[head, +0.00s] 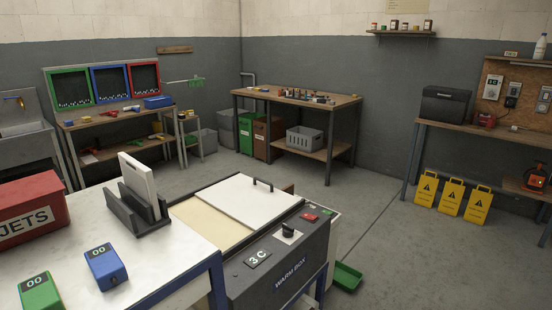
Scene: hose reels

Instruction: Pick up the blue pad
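I see nothing that I can clearly tell is a blue pad. A blue block (106,266) with a dark "00" display lies on the white table (168,252) at the lower left; it looks like a counter or timer. The dark grey box marked WARM BOX (262,268) stands right of the table. A white lid (240,208) with a dark handle covers much of its top. A cream surface (208,220) shows beside the lid; I cannot see deeper inside. Neither of my grippers is in view.
A green "00" block (40,291), a red JETS box (30,208) and a dark rack (135,212) holding a white board share the table. A green tray (347,277) is near the floor. Yellow signs (451,197) stand at right. The middle floor is clear.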

